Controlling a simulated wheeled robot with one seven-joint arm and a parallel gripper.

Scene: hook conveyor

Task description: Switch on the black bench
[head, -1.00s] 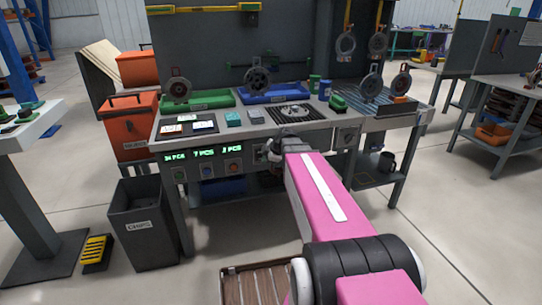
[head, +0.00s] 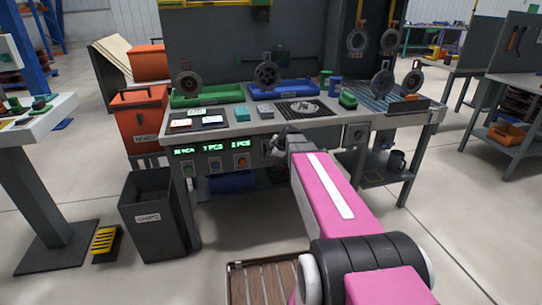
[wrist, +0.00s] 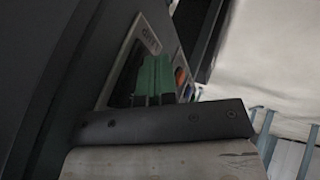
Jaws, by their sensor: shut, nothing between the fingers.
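The black bench (head: 228,131) stands in the middle of the head view, with a dark back panel. Its front carries green-lit displays (head: 212,148) above green, blue and orange buttons. My gripper (head: 277,146) is at this front, right of the buttons. The arm end partly hides the panel there. In the wrist view my green fingers (wrist: 153,77) are shut, over or close to a small framed plate (wrist: 130,62) with an upside-down label that seems to read LAMP. Coloured buttons (wrist: 181,78) show beyond. I cannot tell whether the fingers touch the plate; the switch itself is hidden.
Green (head: 207,96) and blue (head: 288,90) trays lie on the bench top. Hooks with round parts hang above. A dark CHIPS bin (head: 152,217) and an orange bin (head: 138,121) stand at left. A slatted wooden platform (head: 264,282) lies at the bottom. Floor at right is open.

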